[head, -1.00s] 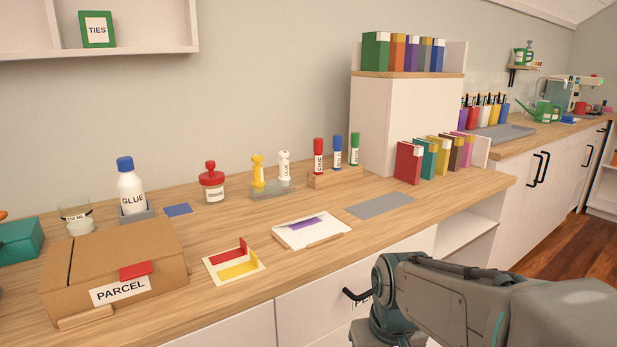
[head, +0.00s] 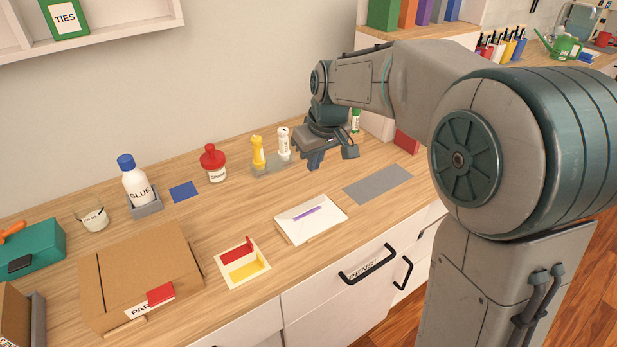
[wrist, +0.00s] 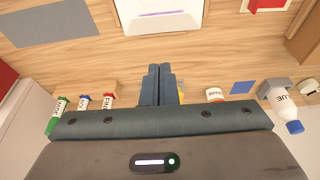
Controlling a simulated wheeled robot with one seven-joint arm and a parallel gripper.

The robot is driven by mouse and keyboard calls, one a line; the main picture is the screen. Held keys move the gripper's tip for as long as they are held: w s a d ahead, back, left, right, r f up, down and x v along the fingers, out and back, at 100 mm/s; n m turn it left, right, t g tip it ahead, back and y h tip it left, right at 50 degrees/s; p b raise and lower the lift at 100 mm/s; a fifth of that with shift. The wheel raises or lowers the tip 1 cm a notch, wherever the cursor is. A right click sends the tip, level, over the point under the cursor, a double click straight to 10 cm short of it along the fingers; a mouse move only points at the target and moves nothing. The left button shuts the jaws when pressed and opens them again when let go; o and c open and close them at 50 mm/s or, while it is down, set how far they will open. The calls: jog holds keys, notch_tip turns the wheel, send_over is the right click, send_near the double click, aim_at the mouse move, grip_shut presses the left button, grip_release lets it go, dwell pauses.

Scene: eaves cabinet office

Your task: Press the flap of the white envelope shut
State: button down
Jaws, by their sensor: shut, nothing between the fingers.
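The white envelope (head: 325,207) lies on a pale tray near the front edge of the wooden counter. A purple strip (head: 307,214) shows on it; how far its flap stands up is too small to tell. The envelope also shows at the top of the wrist view (wrist: 140,20), partly cut off by the frame. My gripper (head: 315,161) hangs above the counter behind the envelope, apart from it, fingers pointing down. In the wrist view its fingers (wrist: 159,70) are together, with nothing between them.
A grey mat (head: 378,185) lies right of the envelope, and a red-and-yellow card (head: 243,264) left of it. A cardboard parcel (head: 140,265) stands farther left. Yellow and white stamps (head: 258,152) stand behind, close to my gripper. The counter between stamps and envelope is clear.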

send_over(308, 207)
jog(key=x, duration=0.3)
jog(key=s+x, duration=0.1)
jog(key=x, duration=0.4)
jog(key=shift+s+d+f, duration=0.2)
jog(key=shift+s+f, duration=0.05)
jog(key=shift+f, duration=0.25)
jog(key=f, duration=0.2)
jog(key=s+d+f, duration=0.1)
jog(key=shift+s+f, duration=0.15)
jog(key=shift+f, duration=0.35)
jog(key=shift+s+d+f+t+y+b, duration=0.25)
jog(key=shift+f+t+y+b, duration=0.2)
jog(key=shift+b, duration=1.05)
